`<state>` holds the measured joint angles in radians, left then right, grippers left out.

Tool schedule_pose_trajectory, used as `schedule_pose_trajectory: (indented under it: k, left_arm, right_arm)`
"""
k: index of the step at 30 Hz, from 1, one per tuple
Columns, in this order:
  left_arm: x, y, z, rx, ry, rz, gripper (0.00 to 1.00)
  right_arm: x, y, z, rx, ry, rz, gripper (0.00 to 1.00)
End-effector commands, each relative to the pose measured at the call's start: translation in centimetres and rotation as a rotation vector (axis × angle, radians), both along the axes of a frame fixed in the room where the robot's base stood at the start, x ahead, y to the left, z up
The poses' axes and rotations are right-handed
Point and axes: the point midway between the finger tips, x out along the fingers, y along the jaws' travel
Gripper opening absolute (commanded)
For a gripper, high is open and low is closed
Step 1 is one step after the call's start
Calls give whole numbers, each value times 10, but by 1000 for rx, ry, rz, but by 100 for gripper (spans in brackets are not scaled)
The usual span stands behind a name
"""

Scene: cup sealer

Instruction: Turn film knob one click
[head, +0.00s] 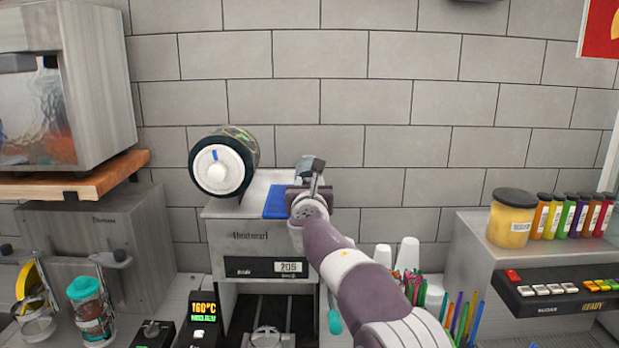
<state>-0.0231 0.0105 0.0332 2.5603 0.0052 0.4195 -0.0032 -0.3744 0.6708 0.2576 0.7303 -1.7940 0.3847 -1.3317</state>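The film knob (212,176) is a white disc with a blue mark near its top. It sits on the front end of the dark film roll (243,147), on top of the cup sealer (235,221). My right arm comes in from the lower right, and its gripper (310,170) is right of the knob and apart from it, over the right part of the sealer top. The wrist hides much of the gripper, so I cannot tell whether its fingers are open. A blue block or plate (276,202) lies just left of the gripper. My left gripper is not in view.
A wooden shelf (100,178) with a machine on it is at the left. White cups (407,253) and colored straws are right of my arm. A yellow jar (511,222) stands at the right. Space between knob and gripper looks clear.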

Motion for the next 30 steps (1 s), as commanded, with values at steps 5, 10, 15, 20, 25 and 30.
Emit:
schedule_pose_trajectory:
  k: [5,10,15,20,25,30]
  left_arm:
    - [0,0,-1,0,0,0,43]
    - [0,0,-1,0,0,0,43]
    - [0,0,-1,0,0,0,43]
    - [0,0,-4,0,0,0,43]
    - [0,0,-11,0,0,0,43]
    - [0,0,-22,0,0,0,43]
  right_arm:
    - [0,0,-1,0,1,0,39]
    - [0,0,-1,0,1,0,0]
    - [0,0,-1,1,1,0,0]
    - [0,0,-2,22,1,0,0]
    - [0,-2,-4,93,1,1,0]
    - [0,-4,-5,220,0,2,0]
